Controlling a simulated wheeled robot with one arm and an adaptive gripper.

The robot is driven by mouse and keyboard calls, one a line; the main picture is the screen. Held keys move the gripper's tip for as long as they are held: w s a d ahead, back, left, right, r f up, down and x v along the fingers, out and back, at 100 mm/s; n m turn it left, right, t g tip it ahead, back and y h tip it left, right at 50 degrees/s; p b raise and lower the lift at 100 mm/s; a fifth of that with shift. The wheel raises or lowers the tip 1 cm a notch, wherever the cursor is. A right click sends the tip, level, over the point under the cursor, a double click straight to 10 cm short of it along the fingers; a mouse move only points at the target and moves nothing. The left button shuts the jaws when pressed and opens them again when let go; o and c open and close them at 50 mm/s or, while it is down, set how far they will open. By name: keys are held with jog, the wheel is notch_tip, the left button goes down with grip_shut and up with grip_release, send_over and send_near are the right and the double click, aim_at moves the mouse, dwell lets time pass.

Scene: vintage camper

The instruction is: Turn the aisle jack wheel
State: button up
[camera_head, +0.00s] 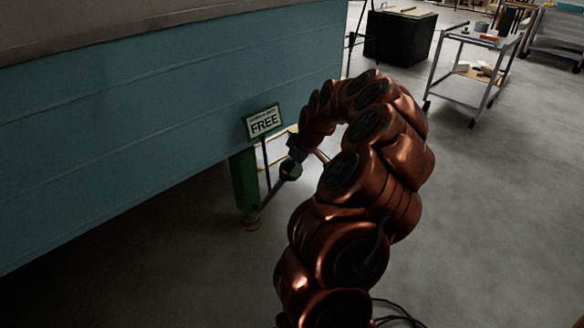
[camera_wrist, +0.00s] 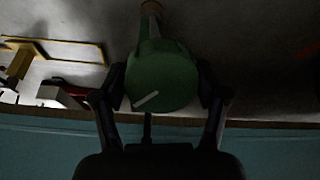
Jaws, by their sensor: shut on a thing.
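The exact contact is dark and partly hidden.
A sign reading FREE (camera_head: 263,122) stands by the jack. The teal camper wall (camera_head: 170,110) fills the left. A grey cart (camera_head: 466,86) and a black bin (camera_head: 399,37) stand at the back. The floor at right is clear; cables lie near my arm.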

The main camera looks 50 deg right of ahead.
jog(key=m+p, duration=0.3)
jog(key=shift+s+r+y, duration=0.1)
jog(key=shift+r+y, duration=0.05)
jog(key=shift+y, duration=0.15)
jog(key=m+p, duration=0.4)
jog(key=shift+a+t, duration=0.1)
jog(key=shift+t, duration=0.2)
jog(key=shift+f+m, duration=0.25)
jog(key=shift+m, duration=0.05)
jog(key=o, duration=1.1)
jog(key=shift+o, duration=0.2)
jog(key=shift+r, duration=0.1)
jog(key=v, duration=1.2)
